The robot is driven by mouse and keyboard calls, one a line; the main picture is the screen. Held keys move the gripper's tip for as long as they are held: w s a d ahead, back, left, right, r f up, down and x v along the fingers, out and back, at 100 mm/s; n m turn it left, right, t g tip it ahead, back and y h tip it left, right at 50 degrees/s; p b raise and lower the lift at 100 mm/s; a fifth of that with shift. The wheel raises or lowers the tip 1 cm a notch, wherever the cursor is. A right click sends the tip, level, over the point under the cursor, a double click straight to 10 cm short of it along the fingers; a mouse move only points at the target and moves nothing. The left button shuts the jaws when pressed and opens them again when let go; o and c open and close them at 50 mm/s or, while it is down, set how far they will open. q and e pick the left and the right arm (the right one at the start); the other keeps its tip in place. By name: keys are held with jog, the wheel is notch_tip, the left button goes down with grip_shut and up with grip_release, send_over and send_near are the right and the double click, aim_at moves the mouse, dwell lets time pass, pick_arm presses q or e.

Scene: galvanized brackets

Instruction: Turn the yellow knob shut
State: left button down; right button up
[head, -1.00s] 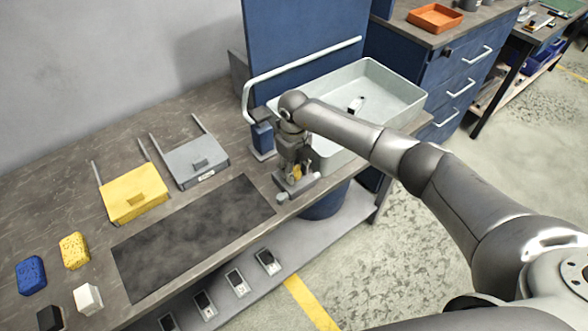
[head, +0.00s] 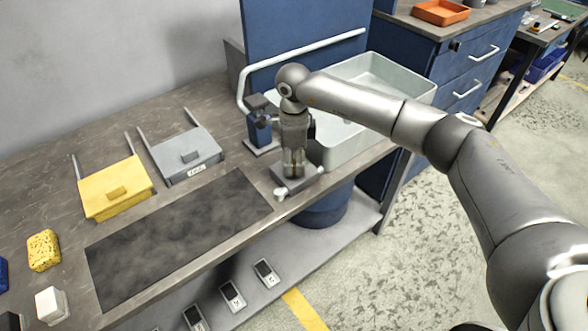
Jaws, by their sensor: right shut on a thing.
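My right gripper (head: 293,168) points straight down over a small grey valve fitting (head: 299,184) at the front edge of the bench. Its fingers are closed around the yellow knob on top of that fitting. The fingers and wrist hide almost all of the knob, so its angle cannot be read. A pale pipe end (head: 280,193) sticks out at the fitting's front left. My left gripper is not in view.
The dark mat (head: 175,240) is bare.

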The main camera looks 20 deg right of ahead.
aim_at(294, 160)
jog(key=n+b, duration=0.3)
jog(key=n, duration=0.1)
jog(key=shift+f+b, duration=0.1)
jog(key=shift+b, duration=0.25)
jog(key=shift+n+b, duration=0.9)
jog(key=shift+n, duration=0.7)
jog(key=shift+r, duration=0.2)
jog(key=o, duration=1.1)
jog(key=shift+c, duration=0.2)
notch_tip(294, 160, up, 12)
